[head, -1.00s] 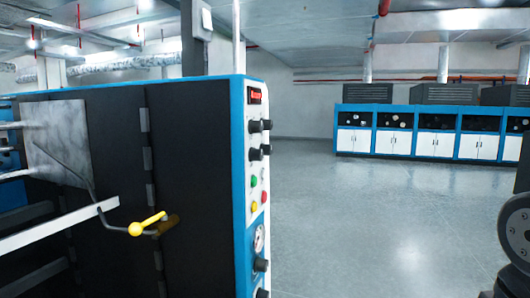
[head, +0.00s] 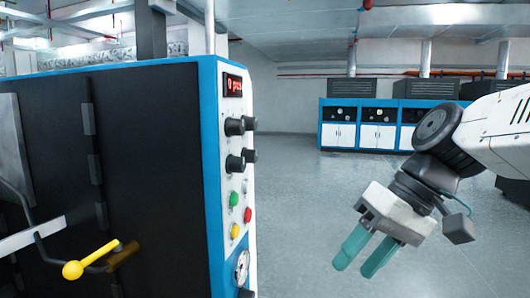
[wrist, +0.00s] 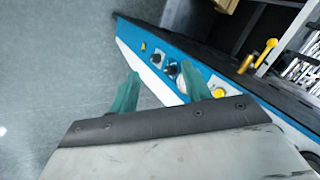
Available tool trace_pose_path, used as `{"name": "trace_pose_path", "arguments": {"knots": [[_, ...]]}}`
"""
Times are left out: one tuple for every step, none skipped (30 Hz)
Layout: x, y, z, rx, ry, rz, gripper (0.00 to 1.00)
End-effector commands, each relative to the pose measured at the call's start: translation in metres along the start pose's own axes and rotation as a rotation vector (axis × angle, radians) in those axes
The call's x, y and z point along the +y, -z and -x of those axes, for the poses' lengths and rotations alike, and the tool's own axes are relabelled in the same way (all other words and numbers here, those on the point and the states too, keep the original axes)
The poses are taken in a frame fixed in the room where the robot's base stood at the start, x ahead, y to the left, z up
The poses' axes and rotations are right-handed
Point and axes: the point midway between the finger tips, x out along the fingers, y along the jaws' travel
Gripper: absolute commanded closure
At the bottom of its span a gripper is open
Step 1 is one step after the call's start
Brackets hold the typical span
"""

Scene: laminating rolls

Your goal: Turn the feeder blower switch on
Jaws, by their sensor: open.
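The blue-and-white control panel (head: 238,150) stands upright on the end of the black machine. It carries black knobs (head: 235,126), green (head: 234,199), red (head: 248,215) and yellow (head: 235,231) buttons, and a round gauge (head: 242,266). I cannot tell which control is the feeder blower switch; no label is readable. My gripper (head: 356,268) is open and empty, right of the panel and apart from it in the head view. In the wrist view, the panel (wrist: 135,42) runs diagonally beyond the green fingers, and the right finger hides part of it.
A yellow-knobbed lever (head: 73,270) sticks out from the machine's black side at the left. It also shows in the wrist view (wrist: 266,53). Blue-and-white cabinets (head: 378,138) line the far wall. The grey floor between is clear.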

Motion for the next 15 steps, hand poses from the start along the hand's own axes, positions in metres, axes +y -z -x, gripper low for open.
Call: {"name": "trace_pose_path", "arguments": {"knots": [[-0.016, 0.035, 0.007, 0.031, 0.111, 0.046, 0.52], [-0.026, 0.053, 0.013, 0.058, 0.176, 0.079, 0.52], [-0.037, 0.078, 0.021, 0.098, 0.257, 0.123, 0.52], [-0.045, 0.095, 0.027, 0.130, 0.312, 0.153, 0.52], [-0.051, 0.111, 0.033, 0.163, 0.364, 0.184, 0.52], [-0.058, 0.131, 0.042, 0.209, 0.424, 0.220, 0.52], [-0.062, 0.144, 0.048, 0.241, 0.463, 0.245, 0.52], [-0.066, 0.156, 0.054, 0.272, 0.498, 0.268, 0.52], [-0.069, 0.169, 0.060, 0.309, 0.536, 0.292, 0.52], [-0.071, 0.178, 0.065, 0.334, 0.559, 0.308, 0.52], [-0.072, 0.184, 0.069, 0.355, 0.577, 0.323, 0.52], [-0.074, 0.191, 0.073, 0.377, 0.597, 0.337, 0.52], [-0.075, 0.195, 0.074, 0.389, 0.607, 0.344, 0.52], [-0.076, 0.198, 0.075, 0.398, 0.615, 0.350, 0.52], [-0.079, 0.201, 0.075, 0.405, 0.621, 0.356, 0.52]]}}
